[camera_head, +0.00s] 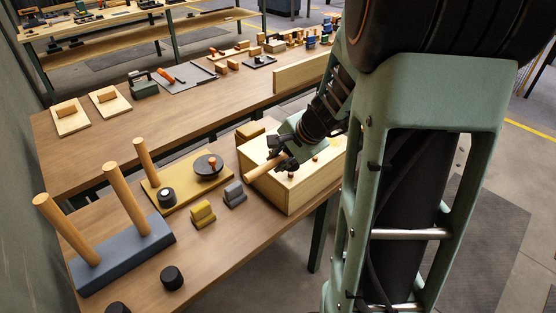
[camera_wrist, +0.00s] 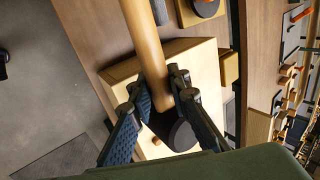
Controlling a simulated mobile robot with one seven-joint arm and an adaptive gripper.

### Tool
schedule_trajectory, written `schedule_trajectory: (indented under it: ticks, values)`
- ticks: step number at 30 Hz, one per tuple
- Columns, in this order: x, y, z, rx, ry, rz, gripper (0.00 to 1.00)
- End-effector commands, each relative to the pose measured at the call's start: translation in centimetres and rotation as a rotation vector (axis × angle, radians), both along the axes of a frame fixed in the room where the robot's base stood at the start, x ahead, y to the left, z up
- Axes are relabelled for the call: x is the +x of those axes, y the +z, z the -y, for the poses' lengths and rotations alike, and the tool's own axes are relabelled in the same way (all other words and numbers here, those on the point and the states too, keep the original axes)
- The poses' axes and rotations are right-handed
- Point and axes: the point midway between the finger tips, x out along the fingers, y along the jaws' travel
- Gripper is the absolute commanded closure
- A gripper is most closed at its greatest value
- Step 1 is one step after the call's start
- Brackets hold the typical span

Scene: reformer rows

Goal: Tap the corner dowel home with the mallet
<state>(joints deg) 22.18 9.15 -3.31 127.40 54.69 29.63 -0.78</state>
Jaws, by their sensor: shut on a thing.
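My gripper (camera_head: 287,153) is shut on the wooden handle of the mallet (camera_head: 262,168) above the pale wooden box. In the wrist view the handle (camera_wrist: 146,45) runs between both fingers from the top edge. A dark, round-faced part (camera_wrist: 180,135), seemingly the mallet's head, shows just beyond the fingers. The pale box (camera_head: 312,188) stands at the bench's right end; its light top also shows in the wrist view (camera_wrist: 205,75). A small dowel end (camera_wrist: 156,141) shows on the box top beside the dark part. I cannot tell how far it stands out or whether the mallet touches it.
Left of the box are a yellow block (camera_head: 203,216), a grey block (camera_head: 235,196) and a tan board (camera_head: 181,196) with a dark disc. A blue-grey base (camera_head: 125,255) bears tall wooden posts.

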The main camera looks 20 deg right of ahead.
Motion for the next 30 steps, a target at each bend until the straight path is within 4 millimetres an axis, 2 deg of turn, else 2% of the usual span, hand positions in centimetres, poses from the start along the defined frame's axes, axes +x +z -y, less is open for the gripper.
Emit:
schedule_trajectory:
  ticks: [1,6,8,14,24,30]
  values:
    - [0.1,-1.4,0.0,-0.001,0.0,0.002,1.0]
    - [0.1,-3.7,0.0,-0.001,0.0,0.003,1.0]
    - [0.1,-3.0,0.0,-0.001,0.0,0.003,1.0]
    - [0.0,-2.6,0.0,-0.001,-0.001,0.0,1.0]
    - [0.1,1.1,0.0,-0.001,0.0,0.003,1.0]
    - [0.1,1.2,0.0,-0.001,0.0,0.002,1.0]
